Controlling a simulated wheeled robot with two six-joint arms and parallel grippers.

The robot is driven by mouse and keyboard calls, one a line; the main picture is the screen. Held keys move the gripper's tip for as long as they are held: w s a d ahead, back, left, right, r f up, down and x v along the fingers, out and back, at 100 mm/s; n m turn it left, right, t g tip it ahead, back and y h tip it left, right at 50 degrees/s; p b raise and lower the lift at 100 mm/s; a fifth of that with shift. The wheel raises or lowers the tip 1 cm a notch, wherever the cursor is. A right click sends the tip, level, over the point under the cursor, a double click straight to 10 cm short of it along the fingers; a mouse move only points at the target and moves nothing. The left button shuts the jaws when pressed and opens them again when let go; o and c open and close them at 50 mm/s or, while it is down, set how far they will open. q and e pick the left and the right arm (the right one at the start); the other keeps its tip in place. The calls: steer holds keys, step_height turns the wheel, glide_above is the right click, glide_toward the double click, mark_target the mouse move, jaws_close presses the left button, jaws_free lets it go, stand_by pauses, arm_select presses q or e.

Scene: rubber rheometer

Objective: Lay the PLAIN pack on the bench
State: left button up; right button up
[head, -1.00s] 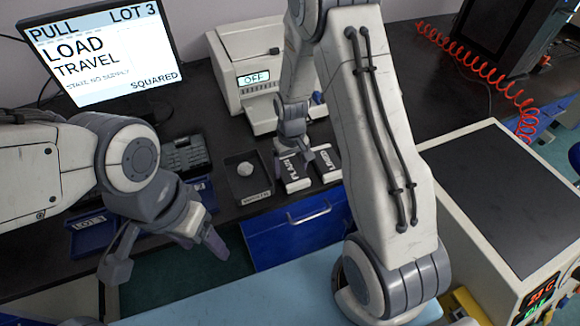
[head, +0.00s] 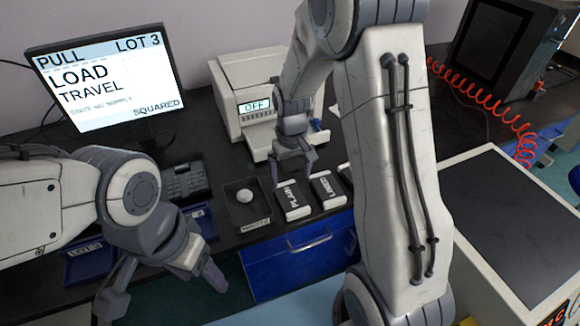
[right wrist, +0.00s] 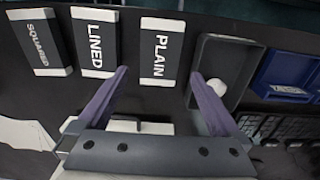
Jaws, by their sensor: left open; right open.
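The PLAIN pack (head: 293,200), black with white ends, lies flat on the dark bench near its front edge, beside the LINED pack (head: 328,188). My right gripper (head: 294,170) is open and empty just above and behind the PLAIN pack. In the right wrist view the PLAIN pack (right wrist: 162,52) appears ahead, between the lines of the open fingers (right wrist: 159,76), with nothing gripped. The LINED pack (right wrist: 96,42) and the SQUARED pack (right wrist: 42,42) lie left of it there. My left gripper (head: 163,285) is open and empty in front of the bench.
A black tray (head: 250,222) holding a pale lump sits left of the PLAIN pack, with blue bins (head: 90,262) further left. A white machine reading OFF (head: 245,85) stands behind. The monitor (head: 110,80) shows LOAD TRAVEL and SQUARED. Blue drawers (head: 300,262) are below the bench edge.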

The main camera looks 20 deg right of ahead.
steer(key=s+a+r+n, duration=0.4)
steer(key=s+a+r, duration=0.6)
steer(key=s+a, duration=0.1)
steer(key=s+a+r+n+y, duration=0.1)
steer(key=s+a+n, duration=0.2)
steer(key=s, duration=0.9)
steer(key=shift+s+a+r, duration=0.15)
steer(key=shift+s+a, duration=0.05)
steer(key=shift+s, duration=0.2)
